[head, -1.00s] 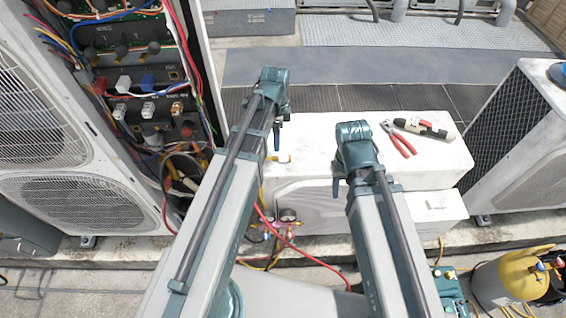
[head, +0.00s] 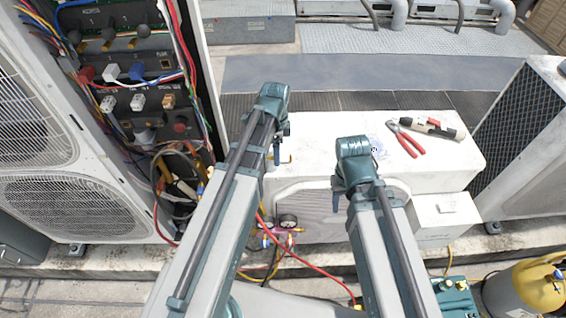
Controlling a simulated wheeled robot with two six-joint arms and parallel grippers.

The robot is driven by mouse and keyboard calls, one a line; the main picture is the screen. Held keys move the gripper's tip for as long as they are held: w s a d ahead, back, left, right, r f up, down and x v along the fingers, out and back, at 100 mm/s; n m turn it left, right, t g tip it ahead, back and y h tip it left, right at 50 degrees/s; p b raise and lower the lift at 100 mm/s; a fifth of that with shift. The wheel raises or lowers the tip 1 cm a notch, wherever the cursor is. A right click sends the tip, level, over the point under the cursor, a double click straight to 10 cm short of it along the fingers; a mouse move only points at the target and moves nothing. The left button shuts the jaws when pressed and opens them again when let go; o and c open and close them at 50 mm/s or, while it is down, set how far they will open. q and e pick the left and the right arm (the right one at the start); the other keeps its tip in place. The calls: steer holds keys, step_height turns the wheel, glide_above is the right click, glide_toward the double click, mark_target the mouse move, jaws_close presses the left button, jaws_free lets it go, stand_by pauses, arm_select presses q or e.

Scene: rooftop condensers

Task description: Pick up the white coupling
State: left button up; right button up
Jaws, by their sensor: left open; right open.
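Small white couplings sit in the open electrical cabinet (head: 137,48) at the left. One white coupling (head: 110,72) is in the upper row between a red one (head: 87,74) and a blue one (head: 137,71). Two whitish pieces (head: 108,104) and a tan one (head: 168,101) are in the row below. I cannot tell which white piece is meant. My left gripper (head: 276,152) points down, right of the cabinet and apart from it. My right gripper (head: 336,198) points down before the low white unit. Both are open, look empty and are largely hidden behind my arms.
Red-handled pliers (head: 405,140) and a black-and-white tool (head: 430,127) lie on the low white unit (head: 455,165). Loose wires (head: 180,60) edge the cabinet. Gauges with hoses (head: 288,222) stand below. A yellow cylinder (head: 530,285) is at lower right.

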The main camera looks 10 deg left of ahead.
arm_select(q)
steer(key=shift+f+b, duration=0.45)
steer(key=shift+f, duration=0.5)
steer(key=shift+r, duration=0.1)
steer(key=shift+c, duration=0.3)
jaws_close()
